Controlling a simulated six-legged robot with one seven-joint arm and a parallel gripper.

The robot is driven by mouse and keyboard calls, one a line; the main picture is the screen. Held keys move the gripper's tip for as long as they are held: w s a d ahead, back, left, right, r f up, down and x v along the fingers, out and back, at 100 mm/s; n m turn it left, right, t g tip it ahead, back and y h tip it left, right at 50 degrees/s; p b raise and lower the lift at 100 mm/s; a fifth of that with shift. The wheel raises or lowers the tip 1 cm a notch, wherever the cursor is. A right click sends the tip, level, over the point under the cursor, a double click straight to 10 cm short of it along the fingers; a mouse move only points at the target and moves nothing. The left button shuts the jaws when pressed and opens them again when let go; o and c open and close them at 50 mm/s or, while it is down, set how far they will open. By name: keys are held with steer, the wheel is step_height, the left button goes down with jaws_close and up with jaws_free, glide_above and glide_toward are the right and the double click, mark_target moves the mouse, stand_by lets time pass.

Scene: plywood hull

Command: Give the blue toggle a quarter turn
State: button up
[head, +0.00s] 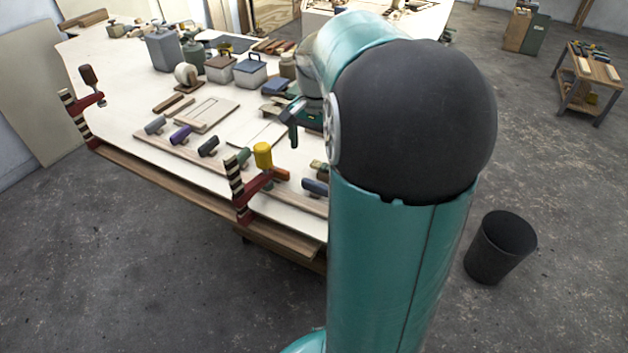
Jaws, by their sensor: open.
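A row of coloured toggles sits on a long wooden strip along the near edge of the workbench. The blue toggle (315,187) appears to be the slate-blue one at the right end of the row, close to my arm, which hides what lies just right of it. My gripper (291,125) seems to be the dark piece pointing down above the bench, beyond and left of the blue toggle. It is open and apart from the toggle. My arm hides much of it.
Other toggles are grey (155,125), purple (180,135), black (208,147), green (240,157) and orange (275,172). Another clamp (82,105) stands left. Lidded boxes (250,72) stand farther back.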

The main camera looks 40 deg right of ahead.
mark_target(316, 183)
step_height(316, 183, down, 11)
steer(key=shift+f, duration=0.2)
steer(key=c, duration=1)
